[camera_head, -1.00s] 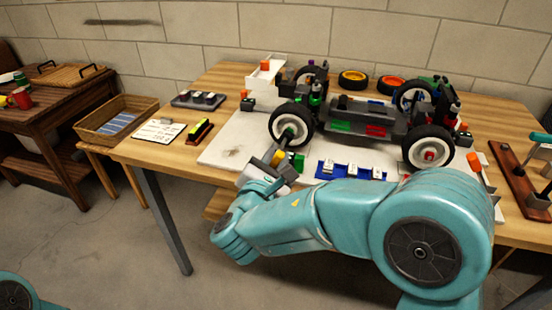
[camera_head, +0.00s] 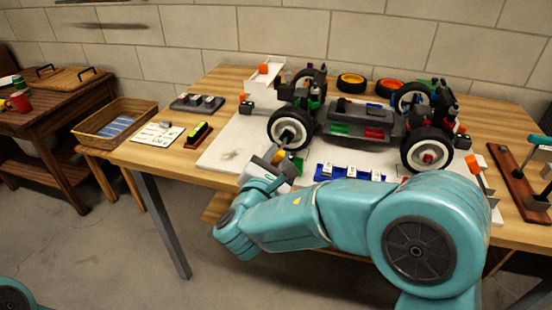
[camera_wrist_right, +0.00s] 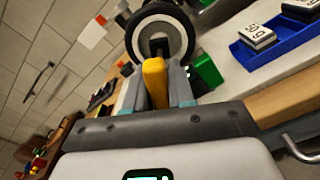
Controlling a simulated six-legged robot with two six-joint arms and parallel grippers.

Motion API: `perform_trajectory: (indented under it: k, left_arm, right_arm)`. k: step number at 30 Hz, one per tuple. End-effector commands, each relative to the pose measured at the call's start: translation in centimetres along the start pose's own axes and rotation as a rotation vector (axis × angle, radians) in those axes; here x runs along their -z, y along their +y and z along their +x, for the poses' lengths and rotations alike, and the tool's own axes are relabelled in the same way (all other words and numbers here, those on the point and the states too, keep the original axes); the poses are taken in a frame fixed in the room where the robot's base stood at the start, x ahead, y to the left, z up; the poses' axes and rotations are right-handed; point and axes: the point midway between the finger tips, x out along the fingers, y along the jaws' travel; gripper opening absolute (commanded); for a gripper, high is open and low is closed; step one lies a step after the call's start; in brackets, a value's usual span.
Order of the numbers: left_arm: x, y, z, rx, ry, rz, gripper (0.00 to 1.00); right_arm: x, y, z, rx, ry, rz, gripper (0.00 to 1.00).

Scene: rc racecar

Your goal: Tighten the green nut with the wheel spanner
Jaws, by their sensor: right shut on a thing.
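The car's near-left wheel (camera_head: 273,128) has a white rim and black tyre. It also shows in the wrist view (camera_wrist_right: 183,37). The wheel spanner has a yellow handle (camera_wrist_right: 155,82) and a dark socket end (camera_wrist_right: 158,47) at that wheel's hub. My right gripper (camera_head: 277,158) is shut on the yellow handle, just in front of the wheel. The green nut is not visible; the dark socket covers the hub centre. I cannot tell how far the socket sits over it. My left gripper is out of view.
A green block (camera_wrist_right: 207,70) stands close beside the right gripper. A blue tray (camera_head: 350,173) with labelled pieces lies to the right on the white mat (camera_head: 225,152). The near-right wheel (camera_head: 428,148) has a red centre. Spare yellow and orange rims lie behind the car.

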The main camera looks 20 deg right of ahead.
Motion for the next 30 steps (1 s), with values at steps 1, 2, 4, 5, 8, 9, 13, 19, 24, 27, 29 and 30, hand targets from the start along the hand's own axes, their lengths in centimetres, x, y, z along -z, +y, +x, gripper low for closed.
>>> perform_trajectory:
  k: [1,2,4,5,8,9,13,19,24,27,29,30]
  left_arm:
    - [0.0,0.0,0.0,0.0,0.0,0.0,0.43]
    - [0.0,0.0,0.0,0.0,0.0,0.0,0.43]
    - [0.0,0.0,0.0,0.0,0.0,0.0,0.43]
    - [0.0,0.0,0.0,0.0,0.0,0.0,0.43]
    - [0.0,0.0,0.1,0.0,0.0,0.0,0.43]
    - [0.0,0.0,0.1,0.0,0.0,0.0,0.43]
    - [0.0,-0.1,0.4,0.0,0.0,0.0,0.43]
    - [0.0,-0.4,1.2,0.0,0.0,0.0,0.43]
    - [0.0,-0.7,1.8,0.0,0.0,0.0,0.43]
    - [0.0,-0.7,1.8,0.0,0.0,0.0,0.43]
    - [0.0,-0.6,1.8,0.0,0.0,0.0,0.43]
    - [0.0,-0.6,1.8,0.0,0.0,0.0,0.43]
  right_arm:
    - [0.0,0.0,0.1,0.0,-0.001,0.0,0.0]
    - [0.0,0.0,0.2,0.0,-0.001,0.0,0.0]
    - [0.0,0.0,0.3,0.0,-0.001,0.0,0.0]
    - [0.0,0.0,0.4,0.0,-0.001,0.0,0.0]
    - [0.0,0.0,0.4,0.0,-0.001,0.0,0.0]
    - [0.0,0.0,0.4,0.0,-0.001,0.001,0.0]
    - [0.1,-0.1,0.4,0.0,-0.002,0.014,0.0]
    - [0.1,-0.1,0.4,0.0,-0.002,0.058,0.0]
    - [0.1,0.0,0.4,-0.001,-0.002,0.097,0.0]
    - [0.0,0.0,0.4,0.0,-0.001,0.106,0.0]
    - [0.0,0.0,0.4,0.0,-0.001,0.107,0.0]
    - [0.0,0.1,0.4,0.0,-0.001,0.106,0.0]
